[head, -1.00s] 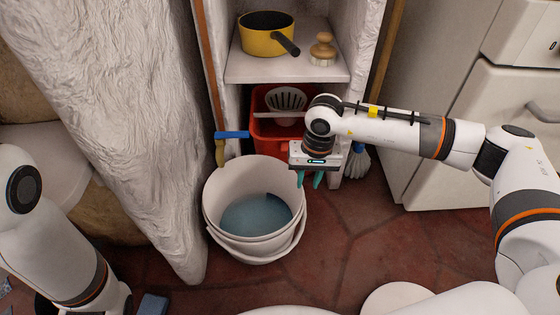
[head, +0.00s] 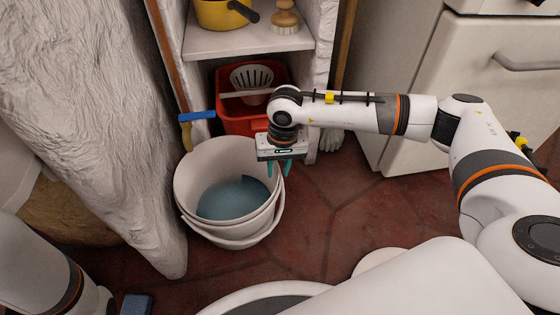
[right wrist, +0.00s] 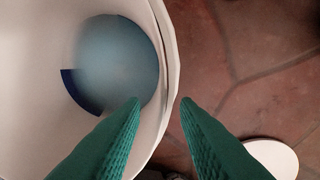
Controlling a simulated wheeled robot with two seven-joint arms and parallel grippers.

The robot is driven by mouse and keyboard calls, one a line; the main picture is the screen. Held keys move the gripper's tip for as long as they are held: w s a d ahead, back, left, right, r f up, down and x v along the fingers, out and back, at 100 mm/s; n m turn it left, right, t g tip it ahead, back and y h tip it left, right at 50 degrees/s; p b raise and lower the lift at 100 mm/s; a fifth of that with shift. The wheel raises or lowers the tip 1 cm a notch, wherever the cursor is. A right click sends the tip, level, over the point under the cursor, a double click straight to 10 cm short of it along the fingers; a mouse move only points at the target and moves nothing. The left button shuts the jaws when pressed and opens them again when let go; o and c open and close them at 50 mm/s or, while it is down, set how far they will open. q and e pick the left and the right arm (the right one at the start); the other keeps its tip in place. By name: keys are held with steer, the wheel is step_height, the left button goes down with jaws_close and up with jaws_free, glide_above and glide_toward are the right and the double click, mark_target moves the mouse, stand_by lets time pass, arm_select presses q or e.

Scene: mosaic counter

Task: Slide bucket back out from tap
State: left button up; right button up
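A white bucket (head: 195,170) stands upright on the red tiled floor, with bluish water (head: 235,200) inside. It fills the left of the right wrist view (right wrist: 40,90). My right gripper (head: 279,170) points down at the bucket's right rim. Its teal fingers (right wrist: 160,102) are apart, one over the inside and one outside the rim wall; I cannot tell whether they touch it. A dark blue patch (right wrist: 80,92) shows at the water's edge. My left arm is at the lower left, but its gripper is out of view. No tap is visible.
A red crate (head: 229,117) sits under a shelf (head: 215,42) behind the bucket. A rough white wall (head: 100,130) is close on the left. The floor to the right is open, up to a white cabinet (head: 400,115).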

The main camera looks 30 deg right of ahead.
mark_target(277, 181)
steer(key=f+b, duration=0.1)
steer(key=f, duration=0.1)
steer(key=f+b, duration=0.1)
steer(key=f, duration=0.3)
steer(key=shift+w+a+b, duration=0.1)
steer(key=shift+a+b, duration=0.15)
steer(key=shift+b, duration=0.15)
jaws_close()
stand_by(0.9)
